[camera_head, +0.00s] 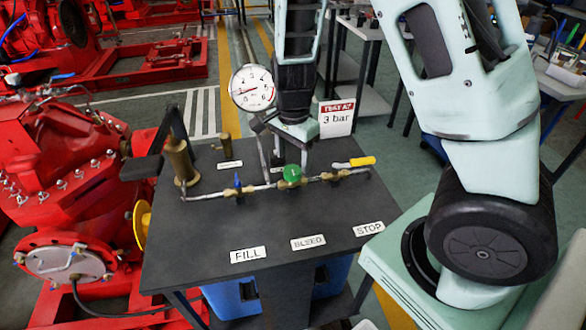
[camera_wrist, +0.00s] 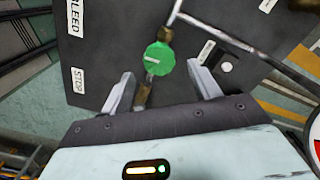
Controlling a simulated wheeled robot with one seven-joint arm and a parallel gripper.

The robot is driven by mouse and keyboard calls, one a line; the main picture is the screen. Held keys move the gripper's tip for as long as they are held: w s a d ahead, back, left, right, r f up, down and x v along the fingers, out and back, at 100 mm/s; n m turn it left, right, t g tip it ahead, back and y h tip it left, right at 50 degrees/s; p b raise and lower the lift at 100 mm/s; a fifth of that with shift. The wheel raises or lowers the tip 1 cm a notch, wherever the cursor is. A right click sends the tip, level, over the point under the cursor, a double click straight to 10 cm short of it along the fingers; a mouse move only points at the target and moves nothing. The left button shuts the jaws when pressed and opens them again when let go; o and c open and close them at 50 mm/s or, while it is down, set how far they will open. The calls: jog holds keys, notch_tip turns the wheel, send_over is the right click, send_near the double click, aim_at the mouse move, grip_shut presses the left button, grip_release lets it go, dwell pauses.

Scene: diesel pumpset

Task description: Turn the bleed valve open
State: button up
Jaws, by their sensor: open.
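The green bleed valve knob (camera_head: 292,174) sits in the middle of a thin pipe on the dark tabletop, behind the BLEED label (camera_head: 308,242). In the wrist view the round green knob (camera_wrist: 158,58) has a short white line on its face. My gripper (camera_head: 291,152) points down just above and behind the knob. In the wrist view my gripper (camera_wrist: 161,80) is open and empty, its two fingers spread to either side. The knob lies between them in the picture, near the fingertip level. I cannot tell the height gap, and no contact shows.
A blue-handled valve (camera_head: 238,184) and a yellow lever (camera_head: 361,161) share the pipe (camera_head: 205,197). A pressure gauge (camera_head: 252,88) stands close to my gripper. A brass hand pump (camera_head: 181,160) is at left. The front of the tabletop (camera_head: 200,245) is clear apart from labels.

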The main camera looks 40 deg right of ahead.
aim_at(293, 169)
jog(key=shift+f, duration=1.75)
jog(key=c, duration=1)
